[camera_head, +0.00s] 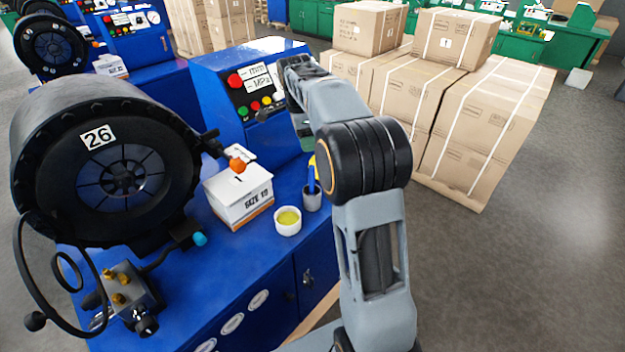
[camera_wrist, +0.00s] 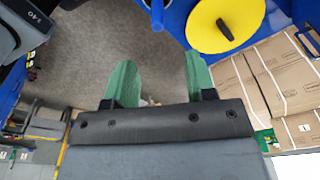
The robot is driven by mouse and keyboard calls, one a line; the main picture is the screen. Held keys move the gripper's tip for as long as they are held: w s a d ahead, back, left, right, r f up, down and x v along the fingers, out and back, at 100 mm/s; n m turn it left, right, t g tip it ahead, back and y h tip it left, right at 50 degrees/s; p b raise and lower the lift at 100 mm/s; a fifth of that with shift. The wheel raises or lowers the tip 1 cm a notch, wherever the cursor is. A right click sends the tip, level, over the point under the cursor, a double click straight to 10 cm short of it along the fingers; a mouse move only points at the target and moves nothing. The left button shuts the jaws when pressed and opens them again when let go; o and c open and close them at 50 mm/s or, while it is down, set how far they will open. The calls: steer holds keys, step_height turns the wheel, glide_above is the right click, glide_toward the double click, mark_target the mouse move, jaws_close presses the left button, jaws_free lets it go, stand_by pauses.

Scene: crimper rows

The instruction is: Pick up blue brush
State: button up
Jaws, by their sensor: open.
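The blue brush (camera_head: 311,182) appears as a blue handle standing upright in a small grey cup (camera_head: 312,202) on the blue bench, with a yellow part showing above it, beside my arm. My gripper (camera_wrist: 160,78) has two green fingers, spread apart with nothing between them in the wrist view. In the head view the gripper is mostly hidden behind my arm, above and beyond the cup. A blue rod end also shows at the top of the wrist view (camera_wrist: 157,14); I cannot tell if it is the brush.
A white tub of yellow-green stuff (camera_head: 288,221) and a white box (camera_head: 240,197) stand left of the cup. The large black crimper numbered 26 (camera_head: 112,165) fills the bench's left. A control panel (camera_head: 252,88) stands behind.

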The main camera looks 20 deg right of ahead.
mark_target(311, 166)
steer(key=f, duration=0.4)
steer(key=d+f, duration=0.1)
steer(key=f, duration=0.2)
steer(key=shift+s+d+f+p, duration=0.1)
steer(key=shift+f+p, duration=0.2)
steer(key=shift+f, duration=0.6)
steer(key=shift+s+d+f+p, duration=0.15)
steer(key=shift+f+p, duration=0.1)
steer(key=shift+f, duration=0.65)
steer(key=shift+s+d+f+p, duration=0.1)
steer(key=shift+f+p, duration=0.2)
steer(key=shift+f, duration=0.6)
jaws_close()
